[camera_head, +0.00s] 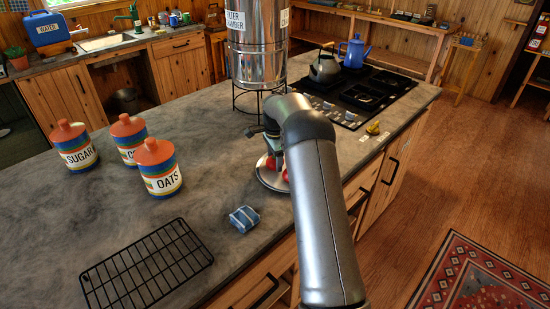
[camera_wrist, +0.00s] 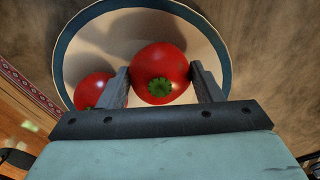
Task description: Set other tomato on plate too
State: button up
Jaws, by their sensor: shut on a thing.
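In the wrist view, a red tomato (camera_wrist: 162,66) with a green stem sits between the two fingers of my gripper (camera_wrist: 163,82), which is shut on it. A second red tomato (camera_wrist: 91,88) lies on the plate, just left of the left finger. The plate (camera_wrist: 222,55) is cream with a dark blue rim, beneath both tomatoes. I cannot tell whether the held tomato touches the plate. In the head view the plate (camera_head: 268,182) is on the counter, mostly hidden by my arm, with bits of red showing at my gripper.
Canisters labelled sugar (camera_head: 74,145) and oats (camera_head: 158,168) stand on the counter (camera_head: 100,210) at left, with another between. A large metal water container (camera_head: 257,50) stands behind the plate, left of the stove (camera_head: 362,95).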

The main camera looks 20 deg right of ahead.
jog(key=shift+f, duration=0.1)
jog(key=o, duration=0.5)
notch_tip(320, 180, up, 12)
jog(key=b, duration=0.2)
jog(key=s+a+r+n, duration=0.5)
jog(key=s+a+r, duration=0.15)
jog(key=s, duration=0.25)
jog(key=s+a+f+n, duration=0.2)
jog(key=s+a+n, duration=0.1)
jog(key=s, duration=0.8)
jog(key=s+a+f+n, duration=0.2)
jog(key=s+a+n, duration=0.2)
jog(key=s, duration=0.7)
jog(key=s+a+f+n+t, duration=0.1)
jog(key=s+a+f+n, duration=0.2)
jog(key=s, duration=0.9)
jog(key=shift+a+n, duration=0.2)
jog(key=shift+n, duration=0.6)
jog(key=shift+a+n, duration=0.2)
jog(key=shift+n, duration=0.6)
